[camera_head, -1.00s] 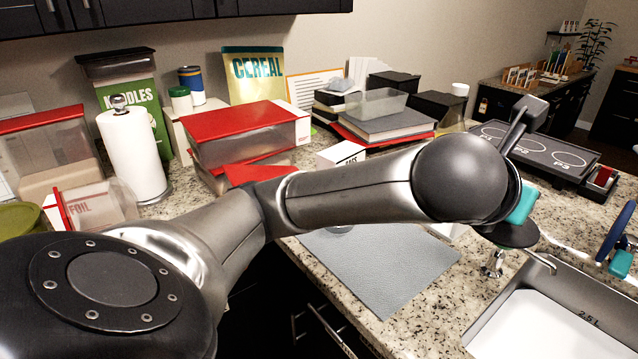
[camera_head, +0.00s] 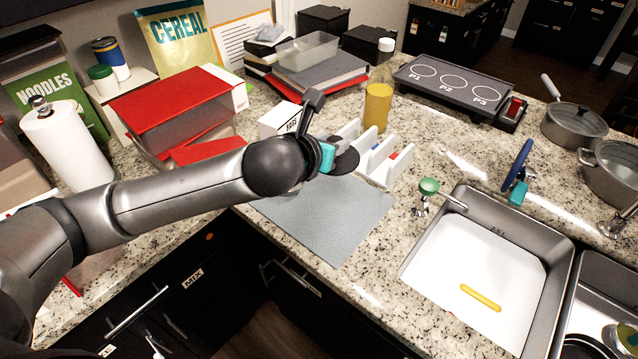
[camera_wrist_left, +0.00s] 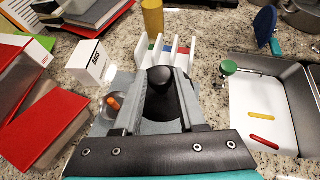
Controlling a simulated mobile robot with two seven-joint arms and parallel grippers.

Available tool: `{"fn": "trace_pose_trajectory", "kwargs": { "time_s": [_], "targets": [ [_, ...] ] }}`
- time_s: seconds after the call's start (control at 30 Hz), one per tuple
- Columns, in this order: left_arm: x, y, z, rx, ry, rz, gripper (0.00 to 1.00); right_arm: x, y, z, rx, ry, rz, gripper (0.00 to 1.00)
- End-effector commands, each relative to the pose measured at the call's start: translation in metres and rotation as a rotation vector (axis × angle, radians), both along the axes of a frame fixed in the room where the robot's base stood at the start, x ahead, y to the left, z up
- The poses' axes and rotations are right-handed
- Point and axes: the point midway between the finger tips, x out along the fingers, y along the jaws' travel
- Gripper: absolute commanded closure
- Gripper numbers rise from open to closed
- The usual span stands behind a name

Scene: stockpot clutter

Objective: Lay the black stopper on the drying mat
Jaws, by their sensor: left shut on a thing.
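My left gripper (camera_head: 330,158) is shut on the black stopper (camera_head: 345,161), a dark disc held above the counter near the back edge of the mat. In the left wrist view the stopper (camera_wrist_left: 161,90), with its rounded knob, sits between the two fingers of the left gripper (camera_wrist_left: 158,105). The grey drying mat (camera_head: 335,222) lies flat on the granite counter, left of the sink; its back part is hidden by my arm. The stopper appears apart from the mat. My right gripper is not in view.
A white rack (camera_head: 378,158) stands just behind the mat, beside a white box (camera_head: 280,120). A clear bowl (camera_wrist_left: 113,104) shows near the left finger. A green-topped fitting (camera_head: 428,187) and the sink (camera_head: 480,270) are right. The mat's front is clear.

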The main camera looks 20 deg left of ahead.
Motion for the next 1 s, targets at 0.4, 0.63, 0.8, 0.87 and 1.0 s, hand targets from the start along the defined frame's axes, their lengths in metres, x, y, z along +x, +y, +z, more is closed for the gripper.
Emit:
{"fn": "trace_pose_trajectory", "kwargs": {
  "time_s": [0.4, 0.63, 0.8, 0.87, 1.0],
  "targets": [
    [-0.005, 0.000, -0.031, 0.015, 0.010, -0.035, 1.00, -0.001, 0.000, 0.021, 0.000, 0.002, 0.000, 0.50],
    [-0.005, 0.000, -0.094, 0.015, 0.010, -0.034, 1.00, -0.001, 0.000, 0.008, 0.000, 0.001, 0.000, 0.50],
    [-0.005, 0.000, -0.136, 0.013, 0.008, -0.034, 1.00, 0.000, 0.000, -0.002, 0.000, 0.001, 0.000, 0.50],
    [-0.005, 0.000, -0.147, 0.014, 0.007, -0.035, 1.00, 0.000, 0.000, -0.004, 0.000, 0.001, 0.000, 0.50],
    [-0.004, 0.000, -0.162, 0.015, 0.004, -0.035, 1.00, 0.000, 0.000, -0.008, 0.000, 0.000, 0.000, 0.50]
  ]
}}
